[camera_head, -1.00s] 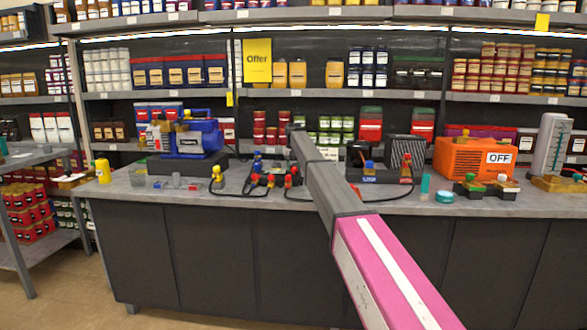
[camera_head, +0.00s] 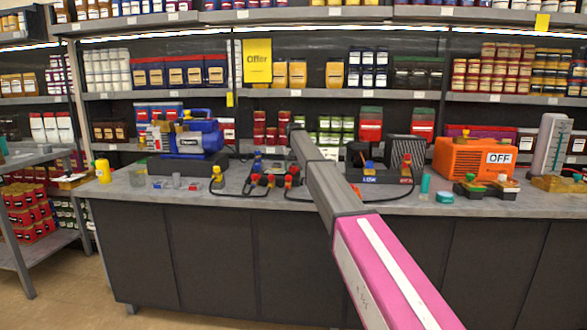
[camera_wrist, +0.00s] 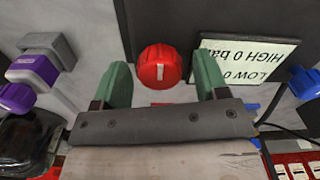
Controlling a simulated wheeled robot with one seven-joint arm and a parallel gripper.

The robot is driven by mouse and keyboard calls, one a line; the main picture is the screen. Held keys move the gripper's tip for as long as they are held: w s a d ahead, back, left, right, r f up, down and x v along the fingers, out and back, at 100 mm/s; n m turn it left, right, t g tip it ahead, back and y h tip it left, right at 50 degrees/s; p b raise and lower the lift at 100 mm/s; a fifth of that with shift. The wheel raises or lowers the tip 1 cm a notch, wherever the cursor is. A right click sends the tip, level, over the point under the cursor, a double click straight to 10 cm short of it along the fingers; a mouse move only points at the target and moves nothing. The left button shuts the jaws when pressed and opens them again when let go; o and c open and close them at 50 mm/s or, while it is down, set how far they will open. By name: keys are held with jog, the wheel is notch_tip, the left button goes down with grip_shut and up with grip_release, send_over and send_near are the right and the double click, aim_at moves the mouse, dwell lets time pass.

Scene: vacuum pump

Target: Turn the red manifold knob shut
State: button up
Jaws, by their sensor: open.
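In the wrist view, the red manifold knob (camera_wrist: 160,64) is a ribbed round knob with a short white mark, upright in the picture. It sits in the gap between the green fingers of my gripper (camera_wrist: 162,72). The fingers are open, with a gap visible on each side of the knob. I cannot tell how deep the knob is between them. In the head view, the manifold (camera_head: 268,181) stands on the bench, left of my arm. My gripper cannot be made out there.
In the wrist view, an upside-down display (camera_wrist: 245,60) reads HIGH 0 bar and LOW 0. A blue knob (camera_wrist: 304,84) is at right, a purple fitting (camera_wrist: 33,70) at left. In the head view, a blue pump (camera_head: 196,138) and orange machine (camera_head: 474,156) flank the manifold on the bench (camera_head: 120,190).

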notch_tip(320, 180, up, 11)
jog(key=shift+f, duration=0.2)
dwell(0.4)
